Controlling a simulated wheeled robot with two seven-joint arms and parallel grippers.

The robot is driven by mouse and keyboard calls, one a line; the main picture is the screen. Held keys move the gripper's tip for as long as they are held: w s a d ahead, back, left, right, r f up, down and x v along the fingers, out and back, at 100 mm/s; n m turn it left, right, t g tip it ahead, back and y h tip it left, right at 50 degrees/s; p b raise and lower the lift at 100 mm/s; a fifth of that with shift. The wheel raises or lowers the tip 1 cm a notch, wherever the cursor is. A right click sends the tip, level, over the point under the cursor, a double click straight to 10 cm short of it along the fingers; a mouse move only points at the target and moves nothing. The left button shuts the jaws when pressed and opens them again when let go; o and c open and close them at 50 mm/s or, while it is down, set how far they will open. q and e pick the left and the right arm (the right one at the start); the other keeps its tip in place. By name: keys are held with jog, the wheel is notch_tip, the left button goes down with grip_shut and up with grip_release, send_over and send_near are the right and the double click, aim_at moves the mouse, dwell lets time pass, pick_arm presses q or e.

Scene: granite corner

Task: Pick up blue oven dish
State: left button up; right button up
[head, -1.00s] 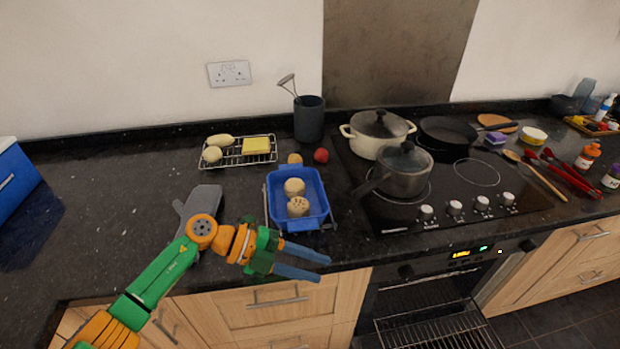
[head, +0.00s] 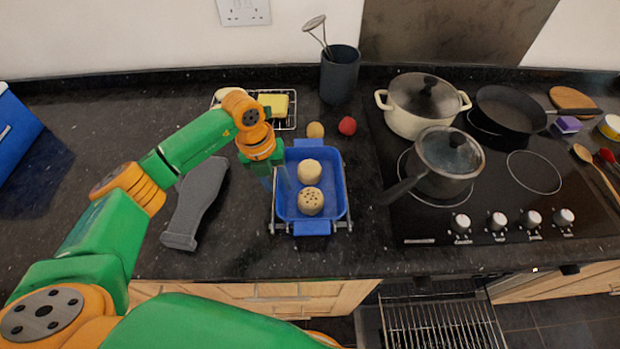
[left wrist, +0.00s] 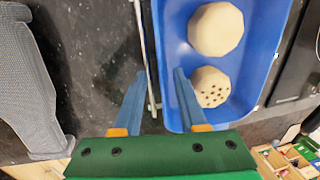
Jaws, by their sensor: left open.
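The blue oven dish (head: 310,228) sits on the dark counter near its front edge, in a thin metal rack. Two round pale items, one plain (head: 310,171) and one with dark spots (head: 310,201), lie in it. My left gripper (head: 281,182) is open at the dish's left side. In the left wrist view, the gripper (left wrist: 158,88) has one finger over the counter outside the dish (left wrist: 262,75) and the other over its inside, so the left wall lies between them. I cannot tell whether they touch it. My right gripper is not in view.
A grey object (head: 195,205) lies left of the dish. A wire rack with a yellow block (head: 274,105) stands behind. A red fruit (head: 347,126) and a utensil pot (head: 339,76) are near. A saucepan (head: 440,165) on the hob stands to the right.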

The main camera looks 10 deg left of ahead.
pick_arm(q)
jog(key=shift+w+f, duration=0.1)
jog(key=shift+f, duration=0.45)
jog(key=shift+w+d+f, duration=0.1)
jog(key=shift+w+f, duration=0.25)
jog(key=shift+w, duration=0.1)
jog(key=c, duration=0.5)
jog(key=shift+s+r, duration=0.1)
jog(key=shift+s, duration=0.1)
grip_shut()
jog(key=shift+w, duration=0.15)
